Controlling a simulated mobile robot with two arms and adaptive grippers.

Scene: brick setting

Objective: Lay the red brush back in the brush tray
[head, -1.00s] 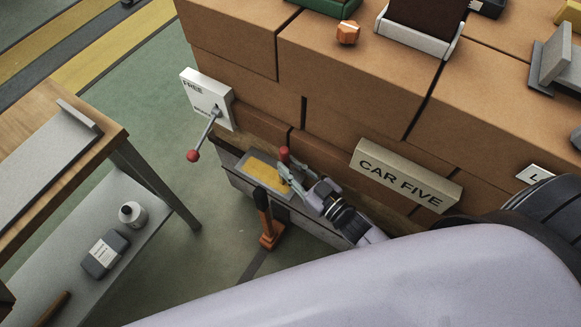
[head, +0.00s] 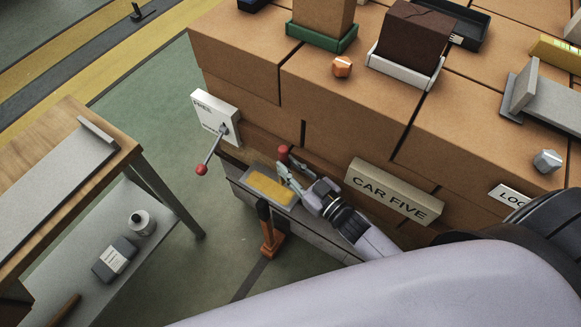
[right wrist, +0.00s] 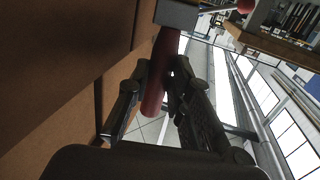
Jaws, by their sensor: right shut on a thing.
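My right gripper (head: 285,173) is low beside the front of the brick stack. It is shut on the red brush (head: 283,154), whose red end shows just above the fingers. In the right wrist view the brush's red handle (right wrist: 156,95) stands between the fingers (right wrist: 160,85), with a grey block at its far end. A grey rectangular thing with a yellow face (head: 270,190) lies just below and left of the fingers; I cannot tell what it is. A dark tray (head: 478,28) sits on top of the stack; I cannot tell if it is the brush tray. My left gripper is out of view.
A lever with a red knob (head: 201,170) sticks out from a white plate on the stack. A "CAR FIVE" sign (head: 393,190) is on the brick face, right of my gripper. An orange post (head: 270,238) stands below. A wooden table (head: 60,180) is at the left, with green floor between.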

